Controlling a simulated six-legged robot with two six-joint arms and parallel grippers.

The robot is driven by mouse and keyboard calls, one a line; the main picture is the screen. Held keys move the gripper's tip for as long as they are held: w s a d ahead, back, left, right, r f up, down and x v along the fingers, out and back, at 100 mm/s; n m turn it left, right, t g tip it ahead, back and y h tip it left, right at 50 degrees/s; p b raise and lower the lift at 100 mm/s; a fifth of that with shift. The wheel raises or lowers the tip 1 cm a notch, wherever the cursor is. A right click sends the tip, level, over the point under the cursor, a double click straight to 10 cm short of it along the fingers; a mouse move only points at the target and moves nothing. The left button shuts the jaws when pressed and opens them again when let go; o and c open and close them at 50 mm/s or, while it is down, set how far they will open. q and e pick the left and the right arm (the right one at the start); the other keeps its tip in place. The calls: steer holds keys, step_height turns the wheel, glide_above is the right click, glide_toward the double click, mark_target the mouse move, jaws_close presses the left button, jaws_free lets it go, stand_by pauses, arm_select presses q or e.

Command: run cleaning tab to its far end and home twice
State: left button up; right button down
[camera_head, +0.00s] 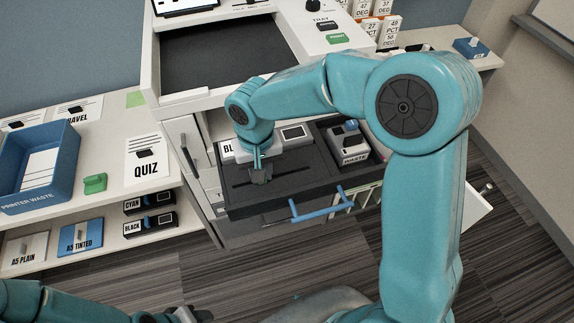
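A pulled-out black drawer (290,192) with a blue handle (322,207) shows in the middle of the head view. A narrow dark slot (292,173) runs left to right in its top. My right gripper (261,176) points down at the left-middle part of this slot. Its grey tips are at the slot and cover whatever tab is there, so I cannot make out the cleaning tab or whether the fingers are shut on it. My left gripper (186,315) is low at the bottom edge, away from the drawer and partly cut off.
A waste unit (347,146) with a blue top sits at the drawer's right. A white block (295,134) stands behind the slot. A printer body (225,52) rises behind. At left are a blue printer waste bin (68,150), a green clip (95,183) and black cartridges (148,223).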

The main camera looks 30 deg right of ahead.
mark_target(239, 185)
steer(key=shift+w+a+r, duration=0.1)
steer(key=shift+w+a, duration=0.15)
steer(key=shift+a, duration=0.65)
steer(key=shift+w+a+f, duration=0.1)
steer(key=shift+w+a, duration=0.1)
steer(key=shift+a, duration=0.65)
steer(key=shift+w+a+r, duration=0.1)
steer(key=shift+w+a, duration=0.15)
steer(key=shift+a, duration=0.65)
steer(key=c, duration=1)
jaws_free()
steer(key=shift+o, duration=0.2)
steer(key=shift+s, duration=0.1)
step_height(239, 185, up, 16)
steer(key=shift+r, duration=0.2)
